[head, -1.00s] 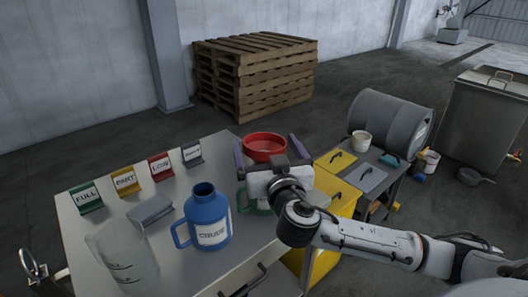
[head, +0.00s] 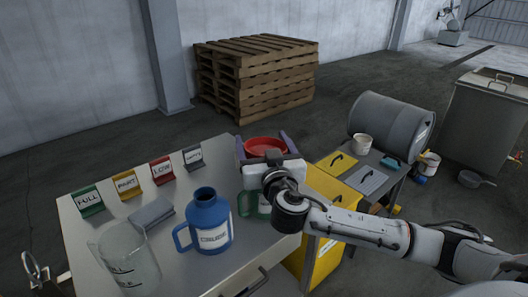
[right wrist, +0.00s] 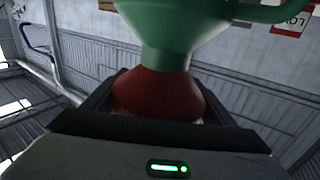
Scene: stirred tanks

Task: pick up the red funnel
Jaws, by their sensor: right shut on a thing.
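The red funnel (head: 265,147) is at the back right of the table, its wide rim facing up. My right gripper (head: 263,141) reaches it from the front right and is shut on it, one finger on each side. In the right wrist view, which is upside down, the red funnel (right wrist: 158,95) lies between the fingers. The green jug (head: 255,206) is directly below it, partly hidden by my gripper; the green jug (right wrist: 172,32) also shows in the right wrist view. Whether funnel and jug still touch I cannot tell. My left gripper is not in view.
A blue jug (head: 208,222) and a clear pitcher (head: 128,257) stand at the table's front. Several coloured label signs (head: 126,183) line the left and back edge. A grey block (head: 152,214) lies between. A yellow cabinet (head: 318,246) and grey drum (head: 388,122) are to the right.

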